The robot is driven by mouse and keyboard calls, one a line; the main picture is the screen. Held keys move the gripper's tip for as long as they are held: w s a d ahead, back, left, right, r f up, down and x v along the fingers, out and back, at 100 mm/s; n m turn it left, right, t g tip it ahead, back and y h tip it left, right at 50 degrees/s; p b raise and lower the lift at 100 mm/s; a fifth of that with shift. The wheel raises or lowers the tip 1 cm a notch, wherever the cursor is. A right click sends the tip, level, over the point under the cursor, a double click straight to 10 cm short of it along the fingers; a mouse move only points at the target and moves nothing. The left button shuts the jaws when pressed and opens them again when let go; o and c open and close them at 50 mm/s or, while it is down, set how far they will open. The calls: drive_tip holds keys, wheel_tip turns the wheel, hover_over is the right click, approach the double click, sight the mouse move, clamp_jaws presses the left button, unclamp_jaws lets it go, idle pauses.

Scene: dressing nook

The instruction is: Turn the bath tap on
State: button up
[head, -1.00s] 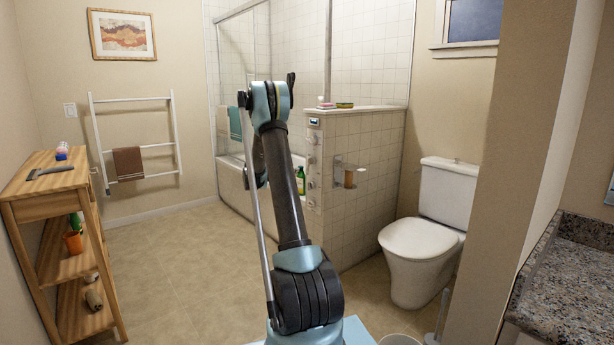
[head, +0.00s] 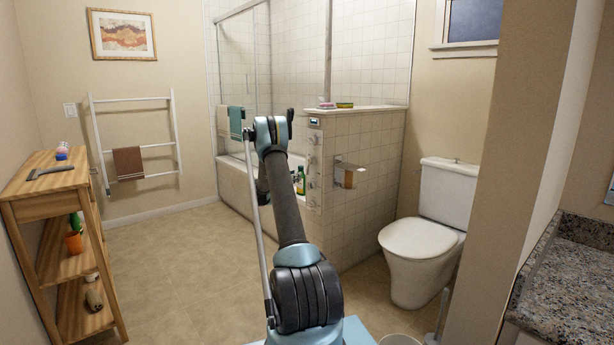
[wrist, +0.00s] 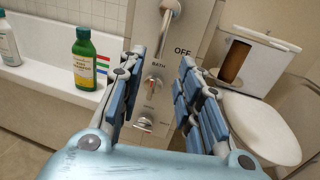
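In the wrist view a pale panel holds a long metal handle (wrist: 171,14) at the top, with the word BATH below it and OFF to its right. A round metal knob (wrist: 152,85) sits lower, between my fingers in the picture, and another knob (wrist: 145,122) is below that. I cannot tell for sure which fitting the BATH label belongs to. In the head view the panel (head: 314,165) is on the end of the tiled half wall. My gripper (wrist: 160,63) is open and empty, facing the panel; in the head view it is mostly hidden behind my arm.
A green bottle (wrist: 85,62) and a white bottle (wrist: 8,42) stand on the bath rim (wrist: 45,70), left of the panel. A paper holder (wrist: 236,60) and the toilet (wrist: 262,128) are to the right. A wooden shelf (head: 50,205) stands far left; the floor between is clear.

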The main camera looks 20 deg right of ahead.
sight(308, 172)
drive_tip(key=x, duration=1.2)
drive_tip(key=shift+w+d+r, duration=0.1)
drive_tip(key=shift+c, duration=0.2)
clamp_jaws()
drive_tip(key=shift+a, duration=0.2)
drive_tip(key=shift+d, duration=0.25)
